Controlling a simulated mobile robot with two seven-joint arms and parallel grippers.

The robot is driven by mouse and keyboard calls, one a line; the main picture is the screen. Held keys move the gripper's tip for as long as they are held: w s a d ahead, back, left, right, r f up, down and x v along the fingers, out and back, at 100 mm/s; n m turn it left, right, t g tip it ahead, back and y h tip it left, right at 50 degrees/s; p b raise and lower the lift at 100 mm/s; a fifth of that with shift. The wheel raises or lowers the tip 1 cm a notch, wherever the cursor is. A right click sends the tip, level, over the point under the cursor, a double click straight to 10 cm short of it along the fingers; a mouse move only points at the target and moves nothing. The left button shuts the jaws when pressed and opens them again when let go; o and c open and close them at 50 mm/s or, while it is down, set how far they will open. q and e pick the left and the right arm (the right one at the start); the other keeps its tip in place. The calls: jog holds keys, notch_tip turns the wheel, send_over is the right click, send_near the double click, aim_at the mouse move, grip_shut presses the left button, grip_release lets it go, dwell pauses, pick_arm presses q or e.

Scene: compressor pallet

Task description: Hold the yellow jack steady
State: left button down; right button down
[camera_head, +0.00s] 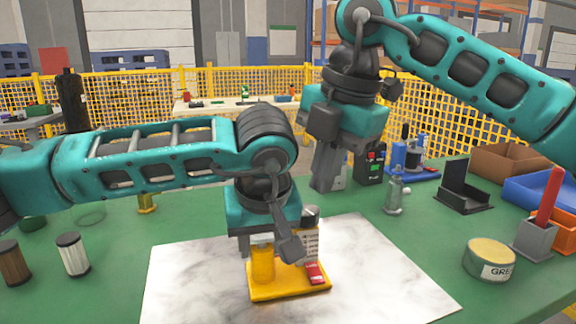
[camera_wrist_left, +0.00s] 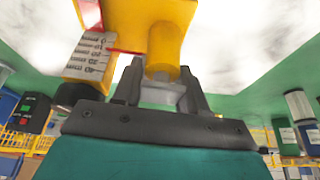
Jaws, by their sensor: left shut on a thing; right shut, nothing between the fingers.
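The yellow jack (camera_head: 262,266) stands upright on a white marbled sheet (camera_head: 385,282) on the green table. It has a flat yellow base, a yellow cylinder, a white scale with markings and a red part at the front. My left gripper (camera_head: 262,245) is above it and shut on its upper part; the fingers partly hide it. In the left wrist view the fingers (camera_wrist_left: 162,92) close around the top of the yellow cylinder (camera_wrist_left: 165,47). The marked scale (camera_wrist_left: 90,58) stands beside it. My right gripper (camera_head: 325,172) is shut and empty, raised behind and right of the jack.
A grease tin (camera_head: 490,262), a grey block with a red handle (camera_head: 540,220) and a black stand (camera_head: 463,190) are at the right. A small grey bottle (camera_head: 395,195) stands behind the sheet. Two cylinders (camera_head: 73,255) stand at the left. The sheet around the jack is clear.

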aim_at(319, 228)
notch_tip(319, 228, down, 6)
jog(key=w+d, duration=0.2)
jog(key=shift+w, duration=0.35)
dwell(0.7)
jog(key=shift+a, duration=0.35)
dwell(0.6)
jog(key=shift+s+a, duration=0.5)
jog(key=shift+s, duration=0.1)
jog(key=shift+s+a, duration=0.15)
